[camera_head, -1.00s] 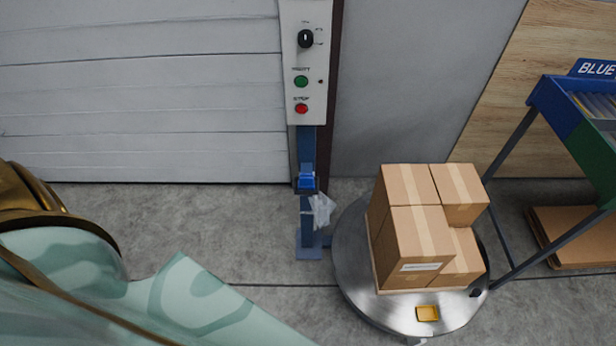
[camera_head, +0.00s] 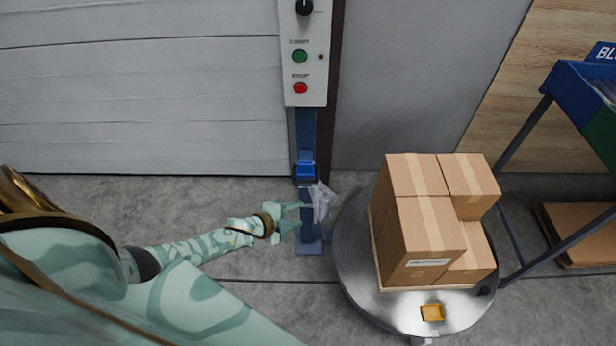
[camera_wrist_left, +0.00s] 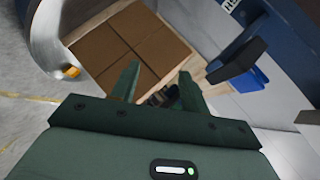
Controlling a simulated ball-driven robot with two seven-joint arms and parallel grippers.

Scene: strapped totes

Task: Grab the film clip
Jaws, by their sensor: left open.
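What looks like the film clip (camera_head: 306,169) is a small blue piece on the blue post below the control box. Crumpled clear film (camera_head: 322,200) hangs just under it. My left gripper (camera_head: 298,215) is open and empty, pointing right, just left of the film and lower in the picture than the blue piece. In the left wrist view, the open fingers of my left gripper (camera_wrist_left: 158,72) have small dark parts between them that I cannot make out. A blue piece beside a black block shows right of the fingers; I cannot tell if it is the clip. My right gripper is not in view.
Stacked cartons (camera_head: 425,235) stand on a round steel turntable (camera_head: 358,285) right of the post, with a small yellow item (camera_head: 432,312) at its front. The control box (camera_head: 304,60) tops the post. A blue and green rack (camera_head: 580,110) stands right. The floor left is clear.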

